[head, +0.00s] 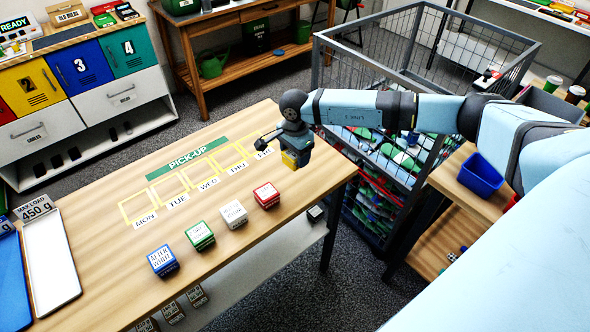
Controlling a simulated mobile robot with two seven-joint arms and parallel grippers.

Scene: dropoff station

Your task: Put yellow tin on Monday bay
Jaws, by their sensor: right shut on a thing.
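My right gripper (290,150) is shut on the yellow tin (293,159), which hangs below it over the right end of the wooden table, beside the FRI bay. The gripper partly hides the tin. The Monday bay (137,207) is the leftmost yellow outlined square under the green PICK-UP strip (187,158). It is empty and labelled MON. My left gripper is not in the view.
Blue (163,261), green (200,236), white (233,215) and red (267,195) tins stand in a row in front of the bays. A white tray (48,262) lies at the table's left. A wire cage cart (425,75) stands behind my right arm.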

